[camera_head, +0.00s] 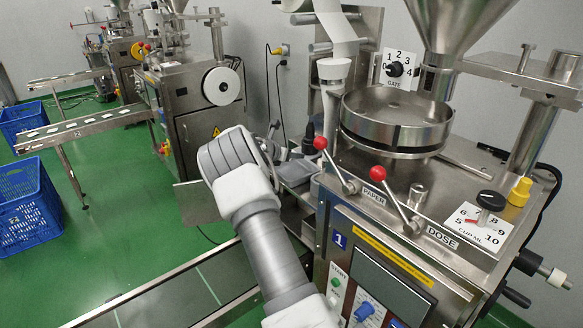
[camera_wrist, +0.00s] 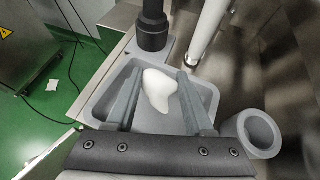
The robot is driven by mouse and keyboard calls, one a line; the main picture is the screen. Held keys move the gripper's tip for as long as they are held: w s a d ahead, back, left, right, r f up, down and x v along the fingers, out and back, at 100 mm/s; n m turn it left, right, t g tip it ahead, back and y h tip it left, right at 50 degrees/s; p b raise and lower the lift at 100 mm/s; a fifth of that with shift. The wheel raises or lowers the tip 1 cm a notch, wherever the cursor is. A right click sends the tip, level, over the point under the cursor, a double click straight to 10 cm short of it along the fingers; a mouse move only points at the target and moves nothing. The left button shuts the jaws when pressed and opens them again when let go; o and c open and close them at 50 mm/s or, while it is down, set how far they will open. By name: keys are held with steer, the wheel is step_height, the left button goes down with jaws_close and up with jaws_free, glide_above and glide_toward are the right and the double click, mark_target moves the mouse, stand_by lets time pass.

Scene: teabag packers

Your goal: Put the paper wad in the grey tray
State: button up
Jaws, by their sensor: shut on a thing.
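The white, lumpy paper wad (camera_wrist: 160,90) is between the two fingers of my gripper (camera_wrist: 160,72) in the wrist view. My gripper is shut on it. The grey tray (camera_wrist: 98,103) is a shallow rectangular box, and the wad and fingers are over its inside. I cannot tell whether the wad touches the tray floor. In the head view the tray (camera_head: 297,173) shows partly beside the machine, behind my gripper (camera_head: 276,150). The wad is hidden there by my wrist.
A dark cylinder (camera_wrist: 153,28) stands at the tray's far edge. A grey round cup (camera_wrist: 257,130) is at its right. A white scrap (camera_wrist: 53,85) lies on the green floor. The steel machine with red-knobbed levers (camera_head: 375,172) stands close on the right.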

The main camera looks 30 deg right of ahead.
mark_target(292, 172)
steer(key=shift+f, duration=2.2)
steer(key=shift+f+b, duration=0.25)
steer(key=shift+b, duration=0.1)
steer(key=o, duration=1.3)
steer(key=shift+r, duration=0.1)
